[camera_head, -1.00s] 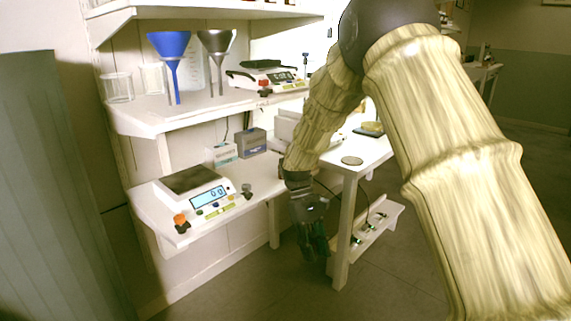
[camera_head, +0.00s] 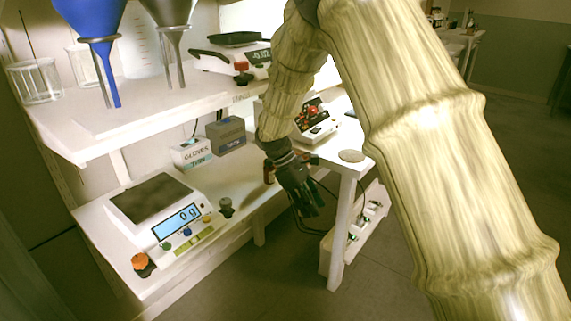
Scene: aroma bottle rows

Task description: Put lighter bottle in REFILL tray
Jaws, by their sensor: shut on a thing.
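My gripper (camera_head: 308,205) hangs below my wrist, pointing down, in the gap between the wall counter and the white side table. It is shut on a dark thing, probably a bottle, mostly hidden by the fingers, so I cannot tell its shape. A small red-brown object (camera_head: 269,173) shows just left of the gripper and is partly covered by it. I cannot make out a tray marked REFILL or a second bottle to compare.
A scale (camera_head: 150,198) reading 0 g stands on the lower counter (camera_head: 110,245). Funnels, beakers and another scale (camera_head: 235,58) fill the shelf above. The white side table (camera_head: 345,170) holds a device and a round disc, with a low shelf below.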

